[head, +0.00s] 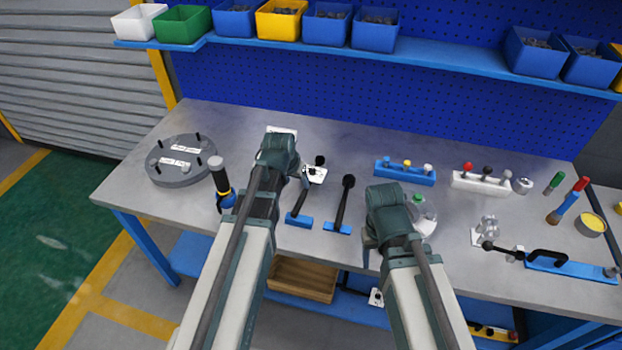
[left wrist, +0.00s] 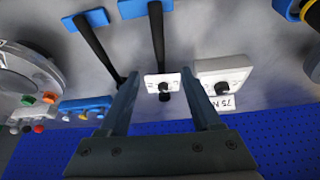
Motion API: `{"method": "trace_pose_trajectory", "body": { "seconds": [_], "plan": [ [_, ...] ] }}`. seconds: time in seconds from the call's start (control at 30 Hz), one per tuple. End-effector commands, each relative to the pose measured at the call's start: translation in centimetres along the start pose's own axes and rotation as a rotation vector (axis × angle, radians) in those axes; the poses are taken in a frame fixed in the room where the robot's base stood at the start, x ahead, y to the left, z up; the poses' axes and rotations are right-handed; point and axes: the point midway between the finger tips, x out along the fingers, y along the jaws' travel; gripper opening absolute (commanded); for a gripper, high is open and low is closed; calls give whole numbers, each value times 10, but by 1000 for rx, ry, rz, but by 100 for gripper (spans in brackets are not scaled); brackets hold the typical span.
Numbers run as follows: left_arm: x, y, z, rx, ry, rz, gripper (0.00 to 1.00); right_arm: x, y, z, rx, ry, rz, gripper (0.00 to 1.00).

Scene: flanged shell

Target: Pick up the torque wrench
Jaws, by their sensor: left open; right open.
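I cannot tell for certain which tool is the torque wrench. A white plate with a black knob (head: 315,174) lies by the left tool's far end. My left gripper (left wrist: 158,78) is open above it, empty; its fingers are largely hidden in the head view. My right gripper (head: 376,246) is open near the front edge, its fingers mostly hidden.
Blue (head: 405,174) and white (head: 481,182) knob racks sit further back. A shelf of bins crosses behind.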

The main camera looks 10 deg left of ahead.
Motion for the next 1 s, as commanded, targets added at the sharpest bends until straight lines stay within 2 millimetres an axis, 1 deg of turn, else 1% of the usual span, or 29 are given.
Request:
{"method": "trace_pose_trajectory", "body": {
  "seconds": [0.17,0.5,0.6,0.7,0.87,1.0],
  "plan": [
    [20,0,1,0,-1,0,65,18,-2,-1,0,0,0,60],
    [70,0,2,1,-1,-1,65,65,-6,-4,0,0,0,60],
    [82,0,2,1,-1,-1,65,75,-7,-4,0,0,0,60],
    [86,0,1,1,-1,-1,65,79,-8,-5,0,0,0,60],
    [84,0,0,0,-1,-1,65,78,-8,-5,0,0,0,60],
    [91,0,1,0,-1,0,65,84,-8,-5,0,0,0,60]
  ]
}}
